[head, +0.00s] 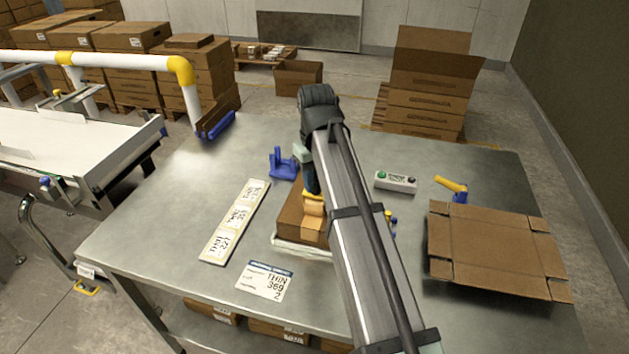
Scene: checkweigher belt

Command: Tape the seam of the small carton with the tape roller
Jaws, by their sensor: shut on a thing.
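The small carton (289,216) is a brown box in the middle of the steel table, resting on a pale flat base (290,246). My arm crosses in front and hides its right side. My gripper (312,192) points down over the carton, its fingers largely hidden. It is shut on what looks like the tape roller (313,206), an orange-yellow piece showing at the carton's top. I cannot tell whether it touches the carton, and the seam is not clear to see.
A blue stand (283,164) is behind the carton. A label strip (236,220) and printed card (265,281) lie left and in front. A button box (396,182), yellow-and-blue tool (453,187) and open flattened carton (490,245) are right. The conveyor (70,145) stands left.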

